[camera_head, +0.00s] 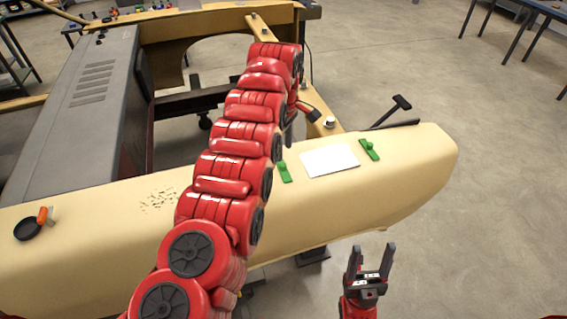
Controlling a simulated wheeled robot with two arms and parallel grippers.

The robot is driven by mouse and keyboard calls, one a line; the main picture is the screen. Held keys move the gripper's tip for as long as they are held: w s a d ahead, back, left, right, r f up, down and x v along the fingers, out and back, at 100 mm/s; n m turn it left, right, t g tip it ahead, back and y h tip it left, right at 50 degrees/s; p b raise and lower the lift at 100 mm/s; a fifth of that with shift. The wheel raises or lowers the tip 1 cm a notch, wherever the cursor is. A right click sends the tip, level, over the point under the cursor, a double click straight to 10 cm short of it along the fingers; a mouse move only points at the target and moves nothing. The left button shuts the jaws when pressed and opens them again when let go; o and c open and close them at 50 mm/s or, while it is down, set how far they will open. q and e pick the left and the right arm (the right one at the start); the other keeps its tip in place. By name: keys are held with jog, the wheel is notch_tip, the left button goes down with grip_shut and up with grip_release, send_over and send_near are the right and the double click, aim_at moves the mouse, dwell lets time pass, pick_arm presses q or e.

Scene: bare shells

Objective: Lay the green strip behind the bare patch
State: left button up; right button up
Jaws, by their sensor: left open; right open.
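A pale, flat rectangular patch (329,160) lies on top of the cream body shell (410,175). One green strip (285,173) with a small knob lies just left of the patch, close to my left arm. Another green strip (370,151) with a knob lies just right of it. My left arm reaches up across the shell; its gripper (291,122) is largely hidden behind the arm, above the left green strip, and its fingers are hard to make out. My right gripper (371,262) is open and empty, in front of the shell's near edge.
A speckled, scuffed area (158,200) lies on the shell left of my arm. A black round dish (28,229) with an orange item (45,215) sits at the far left.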

aim_at(284, 165)
pick_arm(q)
notch_tip(284, 165, up, 6)
jog(key=p, duration=0.4)
jog(key=shift+a, duration=0.1)
jog(key=shift+s, duration=0.1)
